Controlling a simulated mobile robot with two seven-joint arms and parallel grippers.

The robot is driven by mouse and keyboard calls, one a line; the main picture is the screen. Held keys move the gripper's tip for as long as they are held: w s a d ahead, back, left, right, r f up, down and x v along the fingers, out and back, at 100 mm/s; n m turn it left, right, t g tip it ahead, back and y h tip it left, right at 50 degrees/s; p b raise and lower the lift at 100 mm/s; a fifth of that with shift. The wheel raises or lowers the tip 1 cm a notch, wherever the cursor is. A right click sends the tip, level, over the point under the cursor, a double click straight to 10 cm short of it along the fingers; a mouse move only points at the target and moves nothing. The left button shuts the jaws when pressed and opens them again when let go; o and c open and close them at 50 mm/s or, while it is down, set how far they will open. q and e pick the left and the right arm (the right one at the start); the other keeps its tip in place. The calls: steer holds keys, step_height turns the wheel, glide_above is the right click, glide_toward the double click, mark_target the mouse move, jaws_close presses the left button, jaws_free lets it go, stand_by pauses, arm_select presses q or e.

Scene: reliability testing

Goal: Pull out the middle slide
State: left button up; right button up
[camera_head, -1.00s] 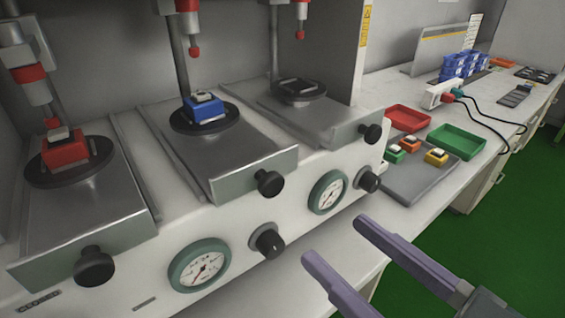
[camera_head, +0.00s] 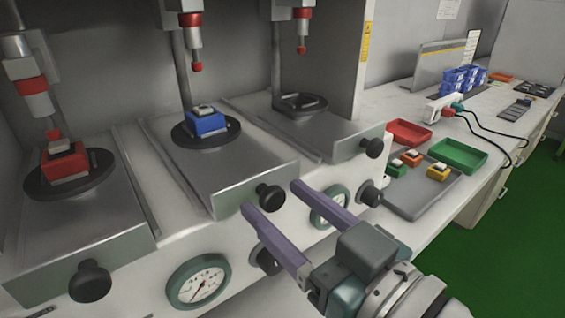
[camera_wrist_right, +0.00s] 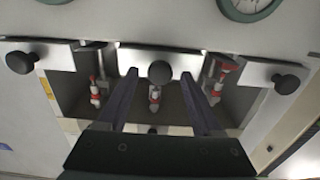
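The middle slide (camera_head: 235,172) is a grey metal plate with a black round knob (camera_head: 270,197) on its front edge. A blue block with a light button (camera_head: 206,122) sits on the slide's dark round disc. My right gripper (camera_head: 270,197) is open, with its two purple fingers on either side of the knob in the head view. In the right wrist view the knob (camera_wrist_right: 160,72) shows between the open fingertips, and contact cannot be told. My left gripper is not in view.
The left slide (camera_head: 80,240) carries a red block (camera_head: 64,163). The right slide (camera_head: 310,132) has an empty-looking disc. Dials, including one gauge (camera_head: 199,283), sit on the front panel. A grey tray (camera_head: 415,203) with small blocks stands at the right.

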jaws_close()
stand_by(0.3)
stand_by(1.0)
